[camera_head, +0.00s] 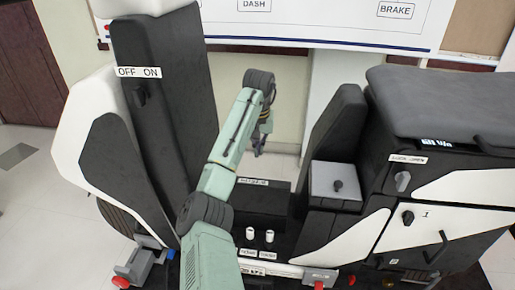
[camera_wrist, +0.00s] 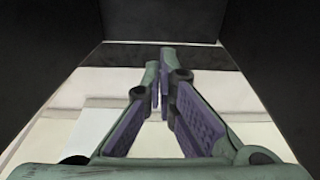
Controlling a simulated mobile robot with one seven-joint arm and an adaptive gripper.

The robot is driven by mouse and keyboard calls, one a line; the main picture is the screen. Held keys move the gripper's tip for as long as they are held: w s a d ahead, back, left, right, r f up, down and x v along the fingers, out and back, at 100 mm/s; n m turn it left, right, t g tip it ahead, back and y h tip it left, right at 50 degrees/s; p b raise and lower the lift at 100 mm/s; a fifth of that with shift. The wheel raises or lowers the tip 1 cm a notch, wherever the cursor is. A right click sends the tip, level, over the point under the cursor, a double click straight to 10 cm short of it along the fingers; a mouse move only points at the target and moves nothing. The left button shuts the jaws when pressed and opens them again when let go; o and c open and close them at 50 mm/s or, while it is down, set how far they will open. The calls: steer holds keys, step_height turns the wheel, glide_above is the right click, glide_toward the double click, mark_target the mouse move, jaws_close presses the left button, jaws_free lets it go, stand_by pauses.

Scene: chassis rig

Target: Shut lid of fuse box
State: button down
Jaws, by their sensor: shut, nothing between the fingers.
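My gripper (camera_head: 257,150) is high over the middle of the rig, pointing down, with nothing held. In the wrist view its two purple-padded fingers (camera_wrist: 160,85) come together at the tips. I cannot tell for sure which part is the fuse box lid. My arm hides part of the low box.
A tall black panel (camera_head: 180,100) with an OFF ON switch stands left. A black-and-white console (camera_head: 440,200) with knobs and a handle stands right. Two white pegs (camera_head: 260,235) stand in front of the low box. Dark walls flank the gripper in the wrist view.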

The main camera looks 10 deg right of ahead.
step_height(320, 180, down, 6)
steer(key=s+a+p, duration=0.1)
steer(key=s+p, duration=0.1)
steer(key=s, duration=0.1)
steer(key=shift+f, duration=0.15)
steer(key=shift+w+a, duration=0.1)
stand_by(0.5)
